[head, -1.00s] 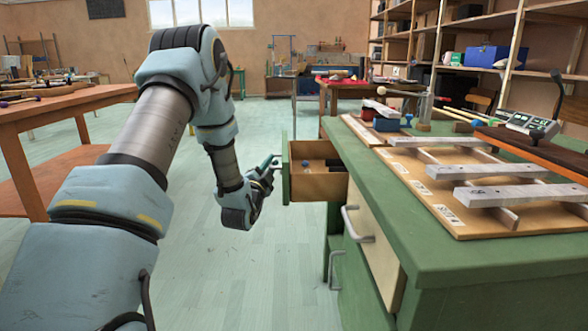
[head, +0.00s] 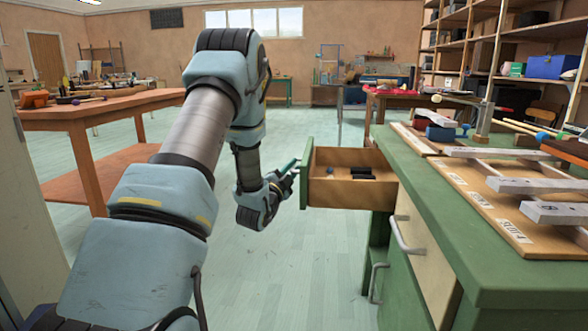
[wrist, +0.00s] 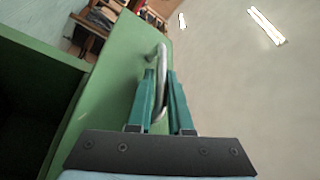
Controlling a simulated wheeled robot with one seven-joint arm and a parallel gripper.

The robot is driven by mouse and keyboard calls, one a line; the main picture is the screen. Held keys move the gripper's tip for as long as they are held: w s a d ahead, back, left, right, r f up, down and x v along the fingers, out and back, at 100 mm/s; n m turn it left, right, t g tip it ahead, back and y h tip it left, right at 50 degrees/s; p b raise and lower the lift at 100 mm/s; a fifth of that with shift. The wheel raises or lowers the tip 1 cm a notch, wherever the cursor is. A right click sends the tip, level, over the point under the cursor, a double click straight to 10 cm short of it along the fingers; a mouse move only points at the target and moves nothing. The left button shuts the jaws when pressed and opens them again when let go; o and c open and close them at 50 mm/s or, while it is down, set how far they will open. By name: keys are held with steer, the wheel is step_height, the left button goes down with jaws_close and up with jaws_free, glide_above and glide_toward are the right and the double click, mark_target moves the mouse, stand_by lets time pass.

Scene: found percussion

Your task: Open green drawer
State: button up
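The green-fronted drawer (head: 350,193) stands pulled well out of the green workbench (head: 470,240). Its wooden inside shows a few small dark blocks. In the wrist view the green drawer front (wrist: 115,80) fills the left middle, with a curved metal handle (wrist: 162,55) on it. My gripper (head: 290,172) is at the drawer's outer face. In the wrist view its teal fingers (wrist: 160,75) lie on either side of the handle, close against it, and appear shut on it. The exact contact is partly hidden by the fingers.
A lower pale drawer with a handle (head: 405,237) is shut below. Metal bars on wooden boards (head: 455,180) and mallets lie on the benchtop. An orange-brown table (head: 110,110) stands at left. Pale green floor (head: 290,270) is clear between them.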

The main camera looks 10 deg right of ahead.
steer(key=o, duration=0.4)
steer(key=shift+c, duration=0.2)
steer(key=shift+a, duration=0.1)
steer(key=v, duration=1)
steer(key=shift+s+a, duration=0.2)
steer(key=shift+s, duration=0.15)
